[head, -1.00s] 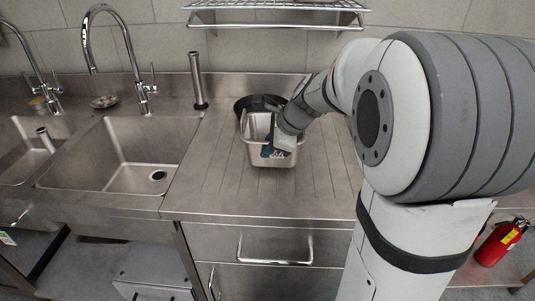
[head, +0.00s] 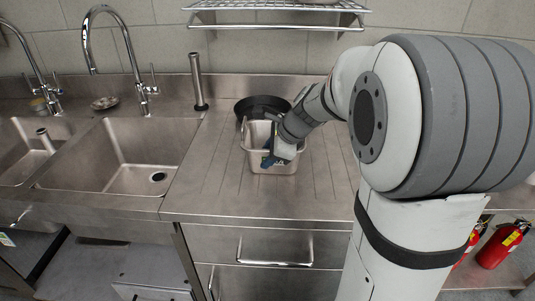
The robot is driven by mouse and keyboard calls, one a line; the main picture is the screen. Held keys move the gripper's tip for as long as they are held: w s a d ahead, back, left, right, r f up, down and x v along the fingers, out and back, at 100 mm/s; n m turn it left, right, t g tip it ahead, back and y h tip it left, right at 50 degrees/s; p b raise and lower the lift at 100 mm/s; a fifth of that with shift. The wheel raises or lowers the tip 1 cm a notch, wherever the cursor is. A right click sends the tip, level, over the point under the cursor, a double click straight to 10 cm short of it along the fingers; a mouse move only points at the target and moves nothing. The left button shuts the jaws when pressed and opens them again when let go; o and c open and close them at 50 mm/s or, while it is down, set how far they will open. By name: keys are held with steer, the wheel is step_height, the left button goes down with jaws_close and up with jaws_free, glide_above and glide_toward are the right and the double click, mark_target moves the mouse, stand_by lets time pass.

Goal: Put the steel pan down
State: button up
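The steel pan (head: 256,160) is a rectangular, deep metal container, upright at the drainboard (head: 225,190) right of the sink. I cannot tell whether its base touches the surface.
A black round bowl (head: 262,105) stands right behind the pan. A steel upright tube (head: 198,85) stands behind the sink's right side. A sink basin (head: 130,160) with a tall faucet (head: 125,45) lies to the left. A wire shelf (head: 275,14) hangs above. The drainboard front is clear.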

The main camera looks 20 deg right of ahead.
steer(key=p+v, duration=0.1)
steer(key=v, duration=1.1)
steer(key=s+a+f+n+g+h, duration=0.1)
steer(key=s+a+f+n+h, duration=0.1)
steer(key=s+f+n, duration=0.3)
steer(key=s+a+f+n+g+h, duration=0.2)
steer(key=s+f+n, duration=0.3)
steer(key=s+n, duration=0.7)
steer(key=a+n, duration=0.1)
steer(key=n, duration=0.2)
steer(key=shift+s+a+f+n, duration=0.2)
steer(key=shift+a+f+n, duration=0.1)
steer(key=shift+f, duration=0.1)
